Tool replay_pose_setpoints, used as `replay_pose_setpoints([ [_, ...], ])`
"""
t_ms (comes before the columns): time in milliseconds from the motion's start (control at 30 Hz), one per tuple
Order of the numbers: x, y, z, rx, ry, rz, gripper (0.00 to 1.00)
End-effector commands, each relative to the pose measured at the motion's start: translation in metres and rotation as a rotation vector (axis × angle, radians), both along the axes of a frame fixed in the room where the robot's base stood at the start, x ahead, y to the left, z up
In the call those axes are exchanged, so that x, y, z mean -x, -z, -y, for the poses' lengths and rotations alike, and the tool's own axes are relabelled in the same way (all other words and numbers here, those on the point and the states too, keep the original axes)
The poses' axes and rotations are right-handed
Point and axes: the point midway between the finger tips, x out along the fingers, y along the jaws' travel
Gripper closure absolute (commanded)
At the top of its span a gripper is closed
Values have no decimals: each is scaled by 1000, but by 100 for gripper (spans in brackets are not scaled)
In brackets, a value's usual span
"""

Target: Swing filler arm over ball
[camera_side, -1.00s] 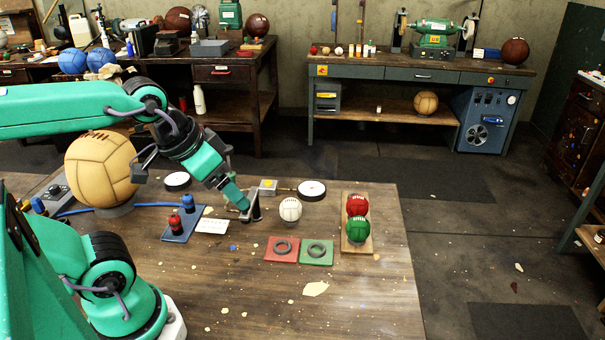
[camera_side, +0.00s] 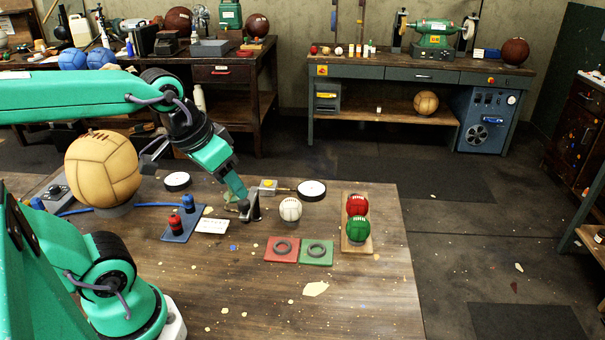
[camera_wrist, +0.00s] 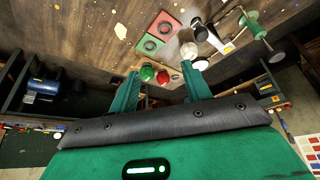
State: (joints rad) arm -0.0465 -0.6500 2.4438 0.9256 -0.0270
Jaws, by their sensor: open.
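The white laced ball (camera_side: 290,209) sits on the bench and also shows in the wrist view (camera_wrist: 189,50). Just left of it stands a dark bracket with a knob (camera_side: 244,206), which seems to be the filler arm; it is apart from the ball, not over it. In the wrist view, metal rods with black knobs (camera_wrist: 200,31) show near the white ball. My gripper (camera_side: 240,196) is open, its fingertips close above the bracket's knob; I cannot tell whether they touch. The wrist view shows my fingers (camera_wrist: 160,75) spread apart with nothing held between them.
Red (camera_side: 357,205) and green (camera_side: 357,229) balls sit on a wooden holder at right. Red (camera_side: 282,259) and green (camera_side: 317,260) pads with rings lie in front. A large tan ball (camera_side: 102,168) and a blue tray (camera_side: 183,229) are at left.

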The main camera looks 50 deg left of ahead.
Motion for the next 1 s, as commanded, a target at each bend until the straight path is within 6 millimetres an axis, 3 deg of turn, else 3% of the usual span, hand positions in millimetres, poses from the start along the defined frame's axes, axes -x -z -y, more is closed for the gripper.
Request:
replay_pose_setpoints([
  [600,-59,34,-68,81,-335,-313,52],
  [800,-70,48,-88,105,-414,-385,52],
  [1000,-73,53,-95,115,-445,-411,52],
])
